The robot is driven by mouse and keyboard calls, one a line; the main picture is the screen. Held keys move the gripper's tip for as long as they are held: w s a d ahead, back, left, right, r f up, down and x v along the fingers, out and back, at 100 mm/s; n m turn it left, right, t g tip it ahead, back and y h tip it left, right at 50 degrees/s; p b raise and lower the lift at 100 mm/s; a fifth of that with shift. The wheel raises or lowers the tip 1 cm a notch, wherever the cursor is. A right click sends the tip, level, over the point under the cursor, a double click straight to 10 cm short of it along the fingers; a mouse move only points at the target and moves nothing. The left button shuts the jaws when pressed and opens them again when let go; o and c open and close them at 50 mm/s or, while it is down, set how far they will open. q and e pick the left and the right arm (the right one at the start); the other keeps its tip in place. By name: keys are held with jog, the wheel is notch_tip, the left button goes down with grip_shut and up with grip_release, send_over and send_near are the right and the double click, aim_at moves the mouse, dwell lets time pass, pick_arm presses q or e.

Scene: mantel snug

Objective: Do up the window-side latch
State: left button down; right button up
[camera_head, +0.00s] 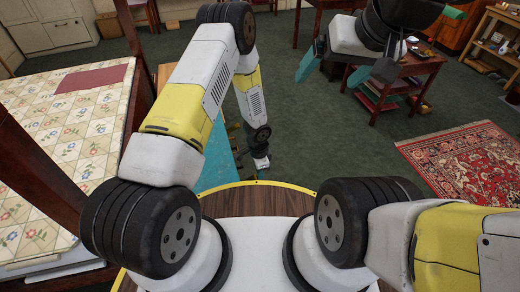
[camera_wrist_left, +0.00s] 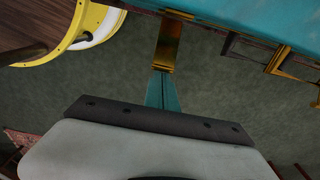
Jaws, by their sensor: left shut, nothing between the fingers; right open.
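A teal case or chest (camera_head: 212,160) stands left of my base, its top partly hidden by my left arm. In the left wrist view its teal surface (camera_wrist_left: 250,22) fills the upper right. A brass strap-like latch part (camera_wrist_left: 168,42) hangs from its edge. More brass fittings (camera_wrist_left: 285,65) show further right. I cannot tell which latch is the window-side one. My left gripper (camera_head: 261,163) is beside the chest. Its teal fingers (camera_wrist_left: 161,78) are shut and empty, with tips at the strap's lower end; contact is unclear. My right gripper (camera_head: 333,72) is open and empty, held high.
A bed or table with floral tiles or cloth (camera_head: 60,150) fills the left. A red-brown side table (camera_head: 405,85) stands behind my right gripper. A patterned rug (camera_head: 465,165) lies at right. Dark green floor (camera_head: 310,140) is clear in the middle.

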pick_arm(q)
jog(key=a+r+h, duration=0.1)
jog(key=h, duration=0.1)
jog(key=a+r+t+h, duration=0.1)
jog(key=a+h, duration=0.1)
jog(key=shift+s+r, duration=0.2)
jog(key=shift+s, duration=0.2)
jog(key=shift+a+r, duration=0.15)
jog(key=shift+r, duration=0.05)
jog(key=shift+s+a+r, duration=0.15)
jog(key=shift+a, duration=0.3)
jog(key=shift+s+a+r, duration=0.1)
jog(key=shift+a+r, duration=0.05)
jog(key=shift+a, duration=0.25)
jog(key=shift+r, duration=0.1)
jog(key=shift+d+r, duration=0.1)
jog(key=shift+r, duration=0.65)
